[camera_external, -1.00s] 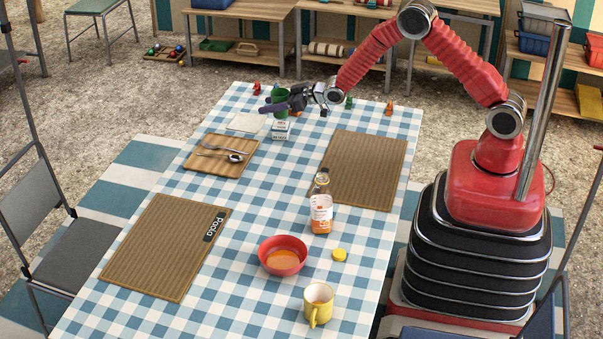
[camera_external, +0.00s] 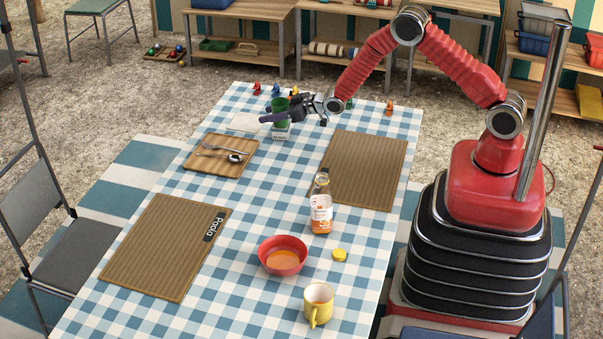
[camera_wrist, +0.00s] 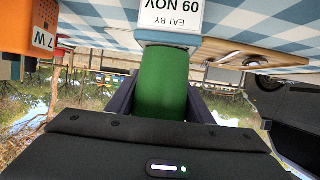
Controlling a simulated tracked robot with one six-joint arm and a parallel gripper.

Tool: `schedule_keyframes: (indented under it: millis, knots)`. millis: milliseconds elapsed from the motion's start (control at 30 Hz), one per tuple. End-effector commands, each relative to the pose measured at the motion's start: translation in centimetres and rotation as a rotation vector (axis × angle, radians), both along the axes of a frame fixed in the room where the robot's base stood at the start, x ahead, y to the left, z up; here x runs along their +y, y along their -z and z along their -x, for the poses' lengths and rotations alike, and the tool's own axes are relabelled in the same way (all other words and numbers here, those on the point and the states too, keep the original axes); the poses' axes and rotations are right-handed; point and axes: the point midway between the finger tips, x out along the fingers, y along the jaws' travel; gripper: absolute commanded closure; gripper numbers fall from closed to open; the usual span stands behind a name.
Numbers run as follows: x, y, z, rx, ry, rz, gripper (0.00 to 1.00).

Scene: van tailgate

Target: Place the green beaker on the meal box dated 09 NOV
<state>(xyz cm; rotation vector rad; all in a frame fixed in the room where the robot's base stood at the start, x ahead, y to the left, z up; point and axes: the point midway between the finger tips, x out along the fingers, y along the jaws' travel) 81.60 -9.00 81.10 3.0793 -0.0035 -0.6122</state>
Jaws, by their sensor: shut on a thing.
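The green beaker (camera_external: 280,115) is upright between the fingers of my gripper (camera_external: 284,112), which is shut on it. In the wrist view the beaker (camera_wrist: 164,82) fills the gap between the dark fingers (camera_wrist: 162,98). The meal box (camera_external: 282,133) stands directly below the beaker. In the wrist view its white label (camera_wrist: 168,14) appears upside down and reads EAT BY 09 NOV. The beaker's lower end meets the box's top edge in both views; I cannot tell whether its full weight rests there.
A wooden board (camera_external: 207,168) with cutlery and a white napkin (camera_external: 245,123) lie left of the box. Small coloured figures (camera_external: 257,89) stand at the table's far end. An orange object (camera_wrist: 25,62) shows at left in the wrist view. A ribbed mat (camera_external: 366,165) lies to the right.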

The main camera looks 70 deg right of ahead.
Motion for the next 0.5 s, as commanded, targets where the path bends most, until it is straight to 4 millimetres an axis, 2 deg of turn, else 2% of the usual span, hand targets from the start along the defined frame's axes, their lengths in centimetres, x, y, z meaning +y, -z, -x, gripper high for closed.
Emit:
schedule_keyframes:
  millis: [100, 133, 400, 500]
  knots:
    - [0.0, 0.2, 0.01, 0.001, 0.0, 0.0, 0.75]
    - [0.0, 0.24, 0.01, 0.001, 0.0, 0.0, 0.53]
    - [0.0, 0.19, 0.01, 0.001, 0.0, 0.0, 0.35]
    - [0.01, 0.18, 0.01, 0.001, 0.0, 0.0, 0.35]
